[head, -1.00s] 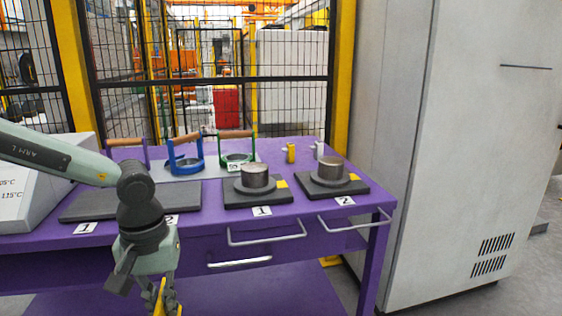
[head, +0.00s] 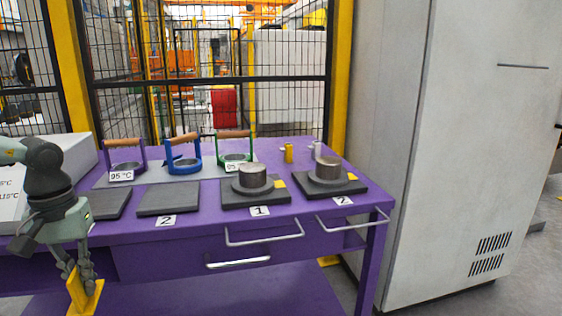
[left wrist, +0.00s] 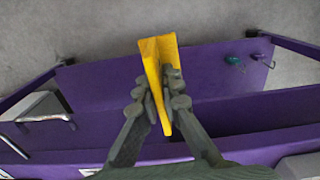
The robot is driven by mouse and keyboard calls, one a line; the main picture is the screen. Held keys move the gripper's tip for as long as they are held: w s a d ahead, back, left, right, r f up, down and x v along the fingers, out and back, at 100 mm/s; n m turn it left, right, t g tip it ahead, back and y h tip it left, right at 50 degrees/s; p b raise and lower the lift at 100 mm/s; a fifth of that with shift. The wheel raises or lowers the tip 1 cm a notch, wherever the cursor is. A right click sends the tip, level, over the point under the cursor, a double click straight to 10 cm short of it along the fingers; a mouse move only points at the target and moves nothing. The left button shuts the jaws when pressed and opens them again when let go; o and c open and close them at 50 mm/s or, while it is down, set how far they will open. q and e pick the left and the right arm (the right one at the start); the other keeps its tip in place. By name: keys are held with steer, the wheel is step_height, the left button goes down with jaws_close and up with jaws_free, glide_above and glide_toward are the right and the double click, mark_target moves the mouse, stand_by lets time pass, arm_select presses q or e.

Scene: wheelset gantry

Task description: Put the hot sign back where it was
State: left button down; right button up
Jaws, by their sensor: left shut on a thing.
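The hot sign appears as a bent yellow plate (head: 88,299), with no lettering readable from here. My left gripper (head: 80,272) points down in front of the purple table and is shut on the sign. In the left wrist view the yellow sign (left wrist: 152,62) sits between the two fingers of the left gripper (left wrist: 165,95), sticking out past their tips. The sign hangs in the air, below the tabletop's front edge in the head view. My right gripper is not in view.
The purple table (head: 200,204) carries dark plates, two with metal cylinders (head: 253,176), and purple, blue (head: 184,162) and green wooden-handled holders. A small yellow cylinder (head: 289,153) stands at the back. Drawer handles (head: 265,236) stick out in front. A tall grey cabinet (head: 450,150) stands right.

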arm_select(q)
steer(key=s+a+n, duration=0.3)
steer(key=s+a, duration=0.2)
steer(key=a, duration=0.5)
steer(key=shift+n, duration=0.6)
steer(key=shift+s+a+f, duration=0.25)
steer(key=shift+s+f, duration=0.3)
steer(key=shift+f, duration=0.15)
steer(key=shift+s+a+f, duration=0.2)
steer(key=shift+s+f, duration=0.3)
steer(key=shift+f, duration=0.2)
steer(key=shift+s+a+f, duration=0.25)
steer(key=shift+s+f, duration=0.3)
steer(key=shift+f, duration=0.15)
